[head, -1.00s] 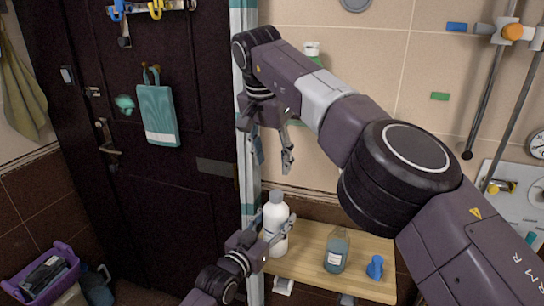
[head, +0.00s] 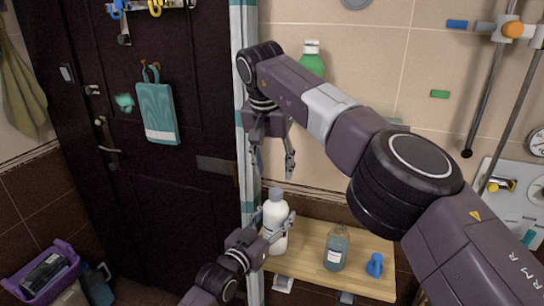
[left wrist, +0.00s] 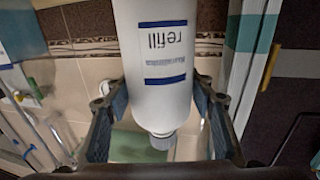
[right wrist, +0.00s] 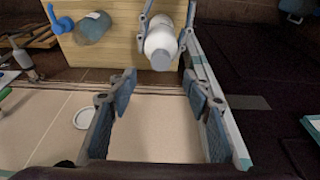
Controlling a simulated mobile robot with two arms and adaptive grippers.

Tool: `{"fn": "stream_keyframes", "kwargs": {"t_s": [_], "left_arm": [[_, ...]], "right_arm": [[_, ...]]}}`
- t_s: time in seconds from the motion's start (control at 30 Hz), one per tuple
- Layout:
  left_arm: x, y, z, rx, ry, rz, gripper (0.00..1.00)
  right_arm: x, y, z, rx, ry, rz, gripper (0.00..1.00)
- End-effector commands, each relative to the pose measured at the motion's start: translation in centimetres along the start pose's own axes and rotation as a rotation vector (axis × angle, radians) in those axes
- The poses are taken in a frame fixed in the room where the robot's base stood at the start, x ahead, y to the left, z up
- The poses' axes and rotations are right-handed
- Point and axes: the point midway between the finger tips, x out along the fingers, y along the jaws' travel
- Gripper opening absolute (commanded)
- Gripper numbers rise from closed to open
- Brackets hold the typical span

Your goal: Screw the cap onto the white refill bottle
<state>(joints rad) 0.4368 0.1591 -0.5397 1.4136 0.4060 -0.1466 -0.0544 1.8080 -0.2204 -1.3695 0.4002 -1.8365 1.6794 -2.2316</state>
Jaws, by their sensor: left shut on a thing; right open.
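The white refill bottle (head: 275,238) stands upright at the left end of the wooden shelf. Its printed label shows in the left wrist view (left wrist: 160,60). A grey cap (head: 276,194) sits on the bottle's neck; it also shows in the right wrist view (right wrist: 163,60). How tightly it sits I cannot tell. My left gripper (head: 277,224) is shut around the bottle's body, below the cap. My right gripper (head: 273,166) is open and empty above the bottle, its fingers pointing down, apart from the cap.
The wooden shelf (head: 310,268) also holds a blue-grey bottle (head: 336,250) and a small blue object (head: 375,265) to the right. A striped post (head: 250,180) stands close left of the white bottle. A green bottle (head: 312,62) stands behind my right arm.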

Motion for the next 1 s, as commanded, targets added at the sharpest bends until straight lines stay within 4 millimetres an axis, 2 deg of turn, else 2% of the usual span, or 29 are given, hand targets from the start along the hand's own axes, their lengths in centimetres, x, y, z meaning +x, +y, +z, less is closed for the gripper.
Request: {"fn": "stream_keyframes", "kwargs": {"t_s": [0.03, 0.2, 0.4, 0.6, 0.87, 1.0], "left_arm": [[0.0, 0.0, 0.0, 0.0, 0.0, 0.0, 0.0], [0.0, 0.0, 0.0, 0.0, 0.0, 0.0, 0.0], [0.0, 0.0, 0.0, 0.0, 0.0, 0.0, 0.0], [0.0, 0.0, 0.0, 0.0, 0.0, 0.0, 0.0], [0.0, 0.0, 0.0, -0.001, 0.0, 0.0, 0.0], [0.0, 0.0, 0.0, -0.001, 0.0, 0.0, 0.0]], "right_arm": [[1.2, 0.1, 0.1, 0.0, -0.004, 0.001, 0.46], [4.4, 0.0, 0.1, 0.0, -0.003, 0.0, 0.46], [7.0, 0.0, 0.1, 0.0, -0.002, 0.0, 0.46], [8.0, 0.0, 0.0, 0.0, 0.0, -0.001, 0.46], [8.0, 0.0, 0.0, 0.0, 0.001, -0.001, 0.46], [8.0, 0.0, 0.0, 0.0, 0.0, 0.0, 0.31]]}}
